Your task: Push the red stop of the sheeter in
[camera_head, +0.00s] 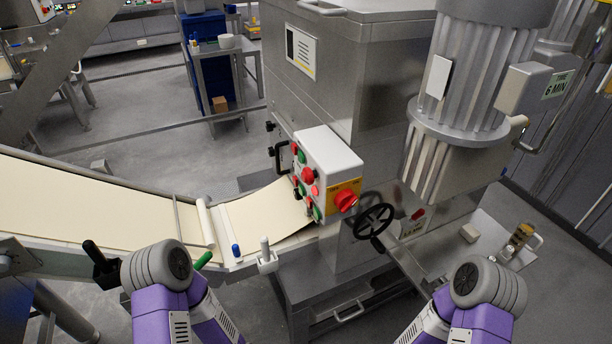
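The sheeter's control box (329,157) is pale grey and fixed to the side of the steel machine, left of the handwheel. Smaller red and green buttons (308,174) sit on the box's left face. Only purple and grey links of my two arms show at the bottom edge, well short of the box. Neither gripper is in view.
A black handwheel (374,221) stands just right of the red stop. A dough sheet (262,217) runs on the belt at left, with a white lever (266,256) and a blue one (236,250) at its near edge. A ribbed motor (468,85) hangs at upper right.

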